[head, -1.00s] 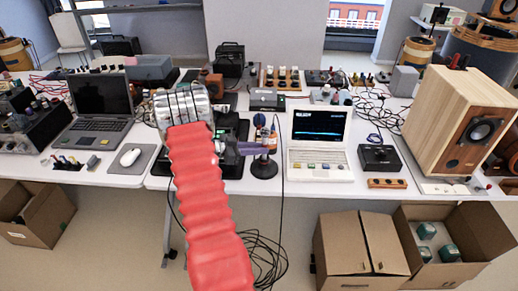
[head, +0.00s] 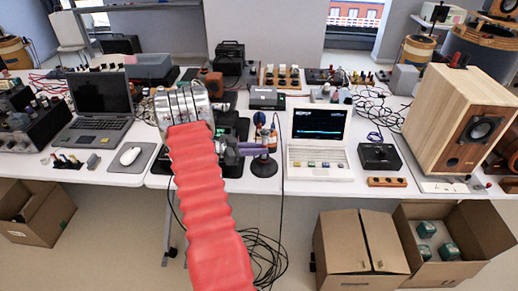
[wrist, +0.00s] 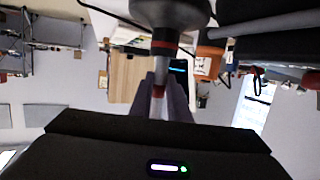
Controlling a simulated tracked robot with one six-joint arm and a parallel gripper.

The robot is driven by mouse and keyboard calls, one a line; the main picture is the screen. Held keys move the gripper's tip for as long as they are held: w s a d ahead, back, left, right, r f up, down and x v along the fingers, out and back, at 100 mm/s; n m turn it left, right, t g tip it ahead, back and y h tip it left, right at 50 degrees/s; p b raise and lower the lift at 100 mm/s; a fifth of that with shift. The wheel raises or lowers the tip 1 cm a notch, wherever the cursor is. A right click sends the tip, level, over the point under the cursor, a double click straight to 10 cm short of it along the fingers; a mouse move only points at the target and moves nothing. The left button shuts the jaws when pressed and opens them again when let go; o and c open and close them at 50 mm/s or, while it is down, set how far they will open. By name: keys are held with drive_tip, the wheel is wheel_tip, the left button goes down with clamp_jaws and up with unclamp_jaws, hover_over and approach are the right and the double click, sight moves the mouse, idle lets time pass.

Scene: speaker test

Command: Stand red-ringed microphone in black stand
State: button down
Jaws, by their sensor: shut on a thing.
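My gripper (head: 262,150) is at the front of the table, left of the white laptop, its purple-grey fingers shut. In the wrist view, my fingers (wrist: 160,88) close around the grey shaft of the red-ringed microphone (wrist: 159,66), which has a red band and a red tip. A dark rounded piece at the top of that view is cut off by the frame. In the head view, a dark round base, apparently the black stand (head: 264,168), shows just below the fingers. The fingers hide the join, so I cannot tell whether microphone and stand touch.
The white laptop (head: 318,140) stands close on the right, with a black box (head: 379,157) and a wooden speaker (head: 455,120) beyond. A dark laptop (head: 101,100) and a mouse (head: 130,156) are on the left. Loose cables hang under the table's front edge.

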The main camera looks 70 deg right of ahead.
drive_tip(key=c, duration=1.6)
unclamp_jaws()
drive_tip(key=v, duration=1.3)
drive_tip(key=shift+w+a+r, duration=0.15)
drive_tip(key=shift+w+a, duration=0.1)
drive_tip(key=shift+w, duration=0.1)
drive_tip(key=shift+n, duration=0.3)
